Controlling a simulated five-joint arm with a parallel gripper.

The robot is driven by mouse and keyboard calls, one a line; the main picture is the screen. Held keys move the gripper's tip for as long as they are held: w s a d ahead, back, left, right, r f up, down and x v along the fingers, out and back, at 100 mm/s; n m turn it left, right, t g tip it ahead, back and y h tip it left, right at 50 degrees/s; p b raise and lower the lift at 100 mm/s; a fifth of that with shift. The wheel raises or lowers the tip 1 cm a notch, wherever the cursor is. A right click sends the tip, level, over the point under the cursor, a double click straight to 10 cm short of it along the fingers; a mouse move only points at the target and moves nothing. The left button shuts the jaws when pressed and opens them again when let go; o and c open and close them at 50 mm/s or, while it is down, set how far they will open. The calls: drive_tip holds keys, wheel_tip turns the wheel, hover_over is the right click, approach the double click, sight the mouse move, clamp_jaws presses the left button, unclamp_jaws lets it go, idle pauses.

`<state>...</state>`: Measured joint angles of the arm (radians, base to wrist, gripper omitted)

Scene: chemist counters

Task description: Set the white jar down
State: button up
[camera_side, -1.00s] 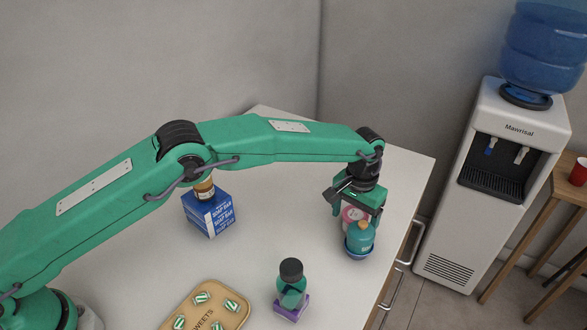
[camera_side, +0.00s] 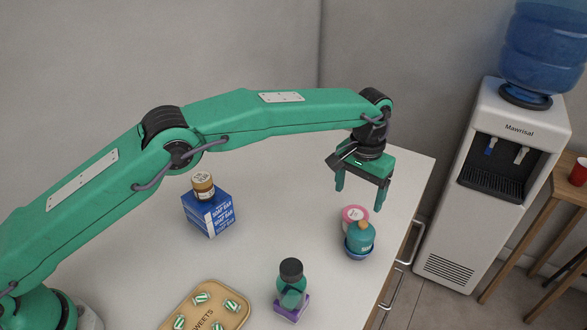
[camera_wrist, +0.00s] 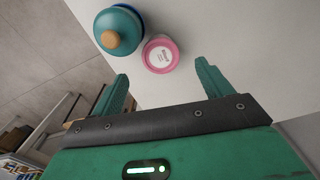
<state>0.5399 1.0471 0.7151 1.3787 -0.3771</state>
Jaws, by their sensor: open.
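The white jar (camera_side: 355,214) has a pink lid with a white label on top.
A blue soap box (camera_side: 210,215) carries a brown-capped jar (camera_side: 203,186). A dark-capped bottle (camera_side: 291,283) on a purple base and a sweets tray (camera_side: 208,318) are nearer. The counter's middle (camera_side: 285,215) is free.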

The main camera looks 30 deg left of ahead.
sight(353, 214)
drive_tip(key=shift+r, duration=2.1)
drive_tip(key=s+a+r+t, duration=0.1)
drive_tip(key=s+a+r, duration=0.3)
drive_tip(key=a+r, duration=0.25)
drive_tip(key=s+a+r+n+t, duration=0.1)
drive_tip(key=s+a+r, duration=0.2)
drive_tip(key=a+r, duration=0.35)
drive_tip(key=s+a+r+t, duration=0.1)
drive_tip(key=s+a+r, duration=0.3)
drive_tip(key=a, duration=0.4)
drive_tip(key=s+a+f+t, duration=0.1)
drive_tip(key=s+a+f, duration=0.1)
drive_tip(key=s+a, duration=0.2)
drive_tip(key=s+a+f, duration=0.2)
drive_tip(key=s+a, duration=0.2)
drive_tip(key=s, duration=0.6)
drive_tip(key=s+a+f+t, duration=0.1)
drive_tip(key=s+a, duration=0.3)
drive_tip(key=s, duration=0.4)
drive_tip(key=shift+a+f+n+t, duration=0.15)
drive_tip(key=shift+f+n+t, duration=0.2)
drive_tip(key=shift+f, duration=0.2)
